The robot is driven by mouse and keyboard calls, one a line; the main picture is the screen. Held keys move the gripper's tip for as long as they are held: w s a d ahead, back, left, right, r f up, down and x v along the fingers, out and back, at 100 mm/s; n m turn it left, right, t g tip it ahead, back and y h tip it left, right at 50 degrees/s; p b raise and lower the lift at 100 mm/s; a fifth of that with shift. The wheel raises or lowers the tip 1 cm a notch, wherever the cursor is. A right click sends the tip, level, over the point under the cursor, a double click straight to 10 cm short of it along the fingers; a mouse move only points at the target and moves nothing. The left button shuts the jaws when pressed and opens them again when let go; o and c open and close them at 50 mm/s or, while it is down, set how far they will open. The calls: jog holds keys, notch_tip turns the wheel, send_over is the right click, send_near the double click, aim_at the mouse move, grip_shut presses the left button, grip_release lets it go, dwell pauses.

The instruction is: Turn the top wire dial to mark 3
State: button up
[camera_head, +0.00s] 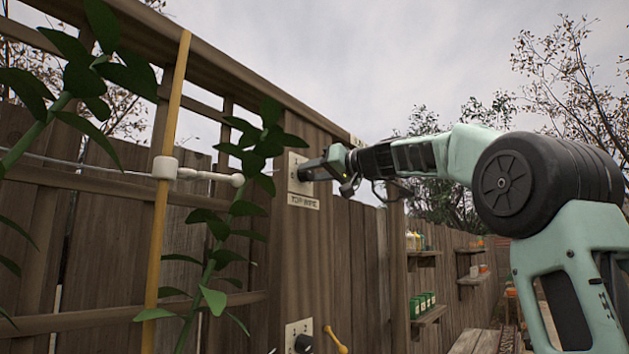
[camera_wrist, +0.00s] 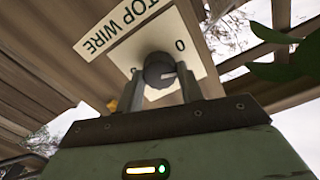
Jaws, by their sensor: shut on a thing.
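The top wire dial (camera_wrist: 158,70) is a dark round knob on a pale plate (camera_wrist: 128,52) with a "TOP WIRE" label. The plate also shows on the wooden post in the head view (camera_head: 297,186). My gripper (camera_wrist: 162,88) has one finger on each side of the knob and is shut on it. In the head view my gripper (camera_head: 307,173) reaches the plate from the right and hides the knob. A light pointer line shows on the knob, and a "0" is printed at its upper right in the wrist view. Mark 3 is not readable.
A lower dial (camera_head: 303,344) and a yellow handle (camera_head: 335,340) sit below on the fence. Leafy plants and a bamboo cane (camera_head: 166,190) stand at left, near a taut wire. Shelves (camera_head: 428,316) with small jars are farther back at right.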

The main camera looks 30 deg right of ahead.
jog(key=m+b, duration=0.1)
jog(key=m, duration=0.3)
jog(key=shift+m, duration=0.3)
jog(key=m, duration=0.4)
jog(key=shift+d+m, duration=0.1)
jog(key=shift+m, duration=0.2)
jog(key=m, duration=0.4)
jog(key=shift+m, duration=0.3)
jog(key=m+p, duration=0.1)
jog(key=m, duration=0.3)
jog(key=shift+m+p, duration=0.3)
jog(key=m+p, duration=0.1)
jog(key=m, duration=0.3)
jog(key=shift+p, duration=0.4)
jog(key=m+p, duration=0.2)
jog(key=m, duration=0.3)
jog(key=shift+f, duration=0.1)
jog(key=m+p, duration=0.3)
jog(key=m, duration=0.2)
jog(key=shift+f+m+p, duration=0.15)
jog(key=shift+m+p, duration=0.95)
jog(key=shift+m, duration=0.5)
jog(key=shift+f, duration=0.1)
